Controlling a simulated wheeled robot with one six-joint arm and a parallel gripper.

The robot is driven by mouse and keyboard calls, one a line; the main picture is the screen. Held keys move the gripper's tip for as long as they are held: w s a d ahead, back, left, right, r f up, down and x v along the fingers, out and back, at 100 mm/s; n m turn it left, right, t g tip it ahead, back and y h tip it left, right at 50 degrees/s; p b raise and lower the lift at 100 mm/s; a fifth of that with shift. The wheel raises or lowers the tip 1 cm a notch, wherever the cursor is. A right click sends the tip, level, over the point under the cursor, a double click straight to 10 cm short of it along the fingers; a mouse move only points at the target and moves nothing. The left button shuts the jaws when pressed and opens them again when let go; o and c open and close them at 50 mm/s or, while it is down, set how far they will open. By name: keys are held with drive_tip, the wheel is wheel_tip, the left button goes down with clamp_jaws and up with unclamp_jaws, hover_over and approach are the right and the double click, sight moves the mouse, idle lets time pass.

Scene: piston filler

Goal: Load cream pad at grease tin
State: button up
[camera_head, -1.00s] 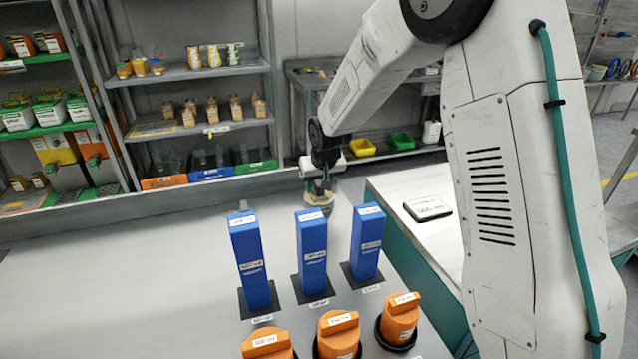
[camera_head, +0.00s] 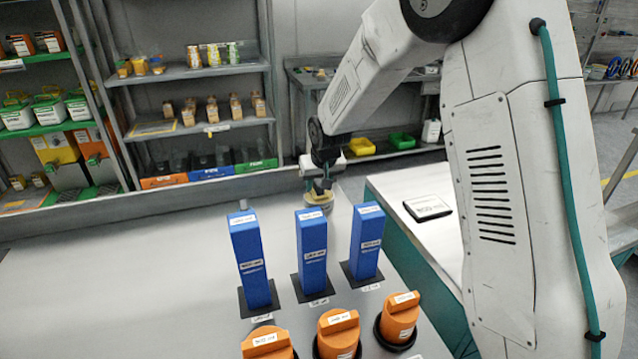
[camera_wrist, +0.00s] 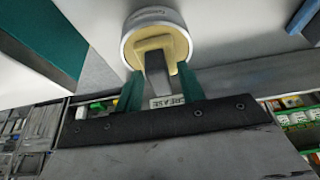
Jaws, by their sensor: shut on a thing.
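My gripper (camera_wrist: 160,88) has teal fingers and is shut on a dark grey handle. The handle belongs to the cream pad (camera_wrist: 171,48), whose round cream-coloured face shows at the mouth of the grease tin. The grease tin (camera_wrist: 143,20) is a round grey tin with small lettering on its side. A "GREASE" label (camera_wrist: 168,101) shows just behind the fingers. Whether the pad touches the grease is hidden.
Several blue columns (camera_head: 254,262) stand on dark bases in front of the gripper, with orange-capped items (camera_head: 338,332) nearer. A side table (camera_head: 385,186) with a dark-framed display (camera_head: 427,208) is at the right. Shelves (camera_head: 200,72) stand behind. The bench's left part is clear.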

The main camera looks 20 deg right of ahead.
drive_tip(key=shift+r, duration=3.45)
